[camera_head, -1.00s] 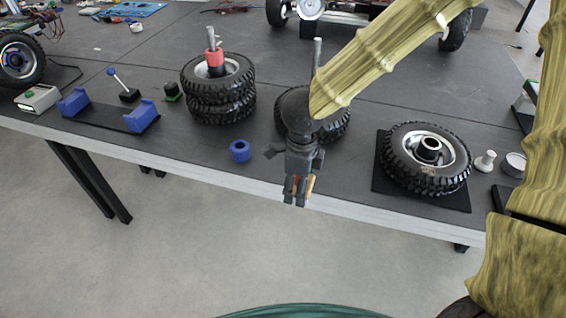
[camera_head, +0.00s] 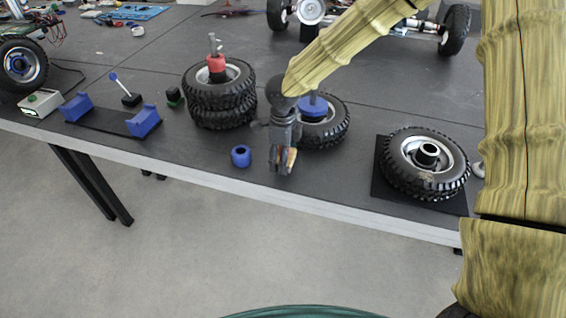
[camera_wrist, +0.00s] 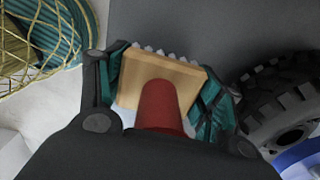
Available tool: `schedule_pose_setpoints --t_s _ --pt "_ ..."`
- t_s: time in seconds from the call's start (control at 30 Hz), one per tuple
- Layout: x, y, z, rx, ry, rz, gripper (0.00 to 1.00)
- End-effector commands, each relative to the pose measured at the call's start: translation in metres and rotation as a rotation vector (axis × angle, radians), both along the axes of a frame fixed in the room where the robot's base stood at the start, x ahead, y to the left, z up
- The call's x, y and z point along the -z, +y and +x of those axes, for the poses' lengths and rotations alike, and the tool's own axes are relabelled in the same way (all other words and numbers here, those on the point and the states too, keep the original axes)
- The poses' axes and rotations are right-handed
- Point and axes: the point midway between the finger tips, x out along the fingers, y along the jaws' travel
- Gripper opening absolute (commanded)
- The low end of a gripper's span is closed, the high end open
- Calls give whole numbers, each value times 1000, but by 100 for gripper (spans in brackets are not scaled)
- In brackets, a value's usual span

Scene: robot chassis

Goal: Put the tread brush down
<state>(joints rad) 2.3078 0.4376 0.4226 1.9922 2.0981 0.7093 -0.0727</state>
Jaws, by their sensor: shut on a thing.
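The tread brush (camera_wrist: 130,93) is a pale wooden block with a red knob-like handle and a row of pale bristles along its far edge in the wrist view. My gripper (camera_wrist: 168,88) is shut on it, one finger on each side of the block. In the head view my gripper (camera_head: 284,165) is near the front edge of the bench (camera_head: 330,192). A small orange-brown part of the brush shows between the fingers there. The wrist view shows dark bench top beyond the brush; I cannot tell whether the brush touches it.
A blue ring (camera_head: 241,156) lies left of my gripper. A tyre with a blue hub piece (camera_head: 318,108) is just behind and right. Stacked tyres (camera_head: 222,106) with a red-topped post stand farther left. A wheel (camera_head: 426,166) lies on a black mat at right. Blue cradles (camera_head: 143,121) are left.

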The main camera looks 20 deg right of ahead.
Motion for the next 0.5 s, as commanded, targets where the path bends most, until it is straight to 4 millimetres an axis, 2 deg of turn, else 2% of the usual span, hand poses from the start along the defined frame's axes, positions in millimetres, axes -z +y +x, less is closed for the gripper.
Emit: schedule_pose_setpoints --t_s 0.2,0.5 --pt "25 0 -1 -1 2 -2 28" --pt "28 0 0 0 1 -1 28"
